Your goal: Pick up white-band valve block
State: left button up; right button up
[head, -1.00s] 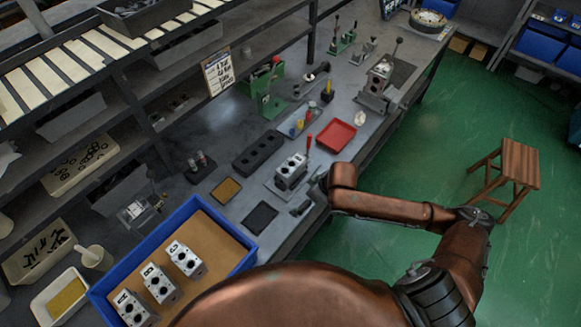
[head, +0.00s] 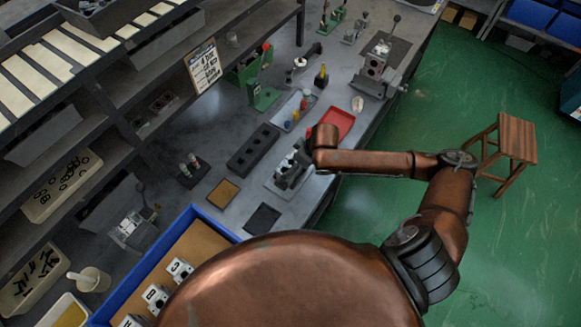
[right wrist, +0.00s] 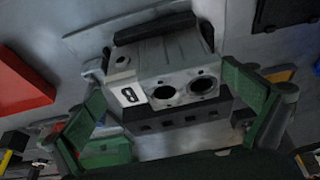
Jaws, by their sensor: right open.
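A grey-white valve block (right wrist: 165,75) with two round dark bores fills the middle of the right wrist view. Its left part has a white patch with a black mark. In the head view this block (head: 284,176) stands on a grey plate on the bench, partly hidden by my right arm. My right gripper (right wrist: 168,112) is open, its green fingers on either side of the block, with gaps visible. It also shows small in the head view (head: 299,163), at the block. Several similar blocks (head: 180,268) sit in the blue-rimmed tray (head: 207,212), partly covered by my body. My left gripper is out of view.
A black rack with holes (head: 253,148) lies left of the block. A red tray (head: 337,122) is just behind my right wrist. Yellow (head: 223,192) and dark (head: 263,220) pads lie in front. A lever fixture (head: 378,65) stands farther back. Green floor is at right.

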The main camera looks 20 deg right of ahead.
jog(key=x, duration=0.3)
jog(key=shift+r, duration=0.1)
jog(key=shift+a+f, duration=0.1)
jog(key=shift+f, duration=0.2)
jog(key=c, duration=1.7)
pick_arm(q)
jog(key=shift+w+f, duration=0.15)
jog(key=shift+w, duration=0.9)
pick_arm(e)
jog(key=shift+w+r, duration=0.2)
jog(key=shift+c, duration=0.3)
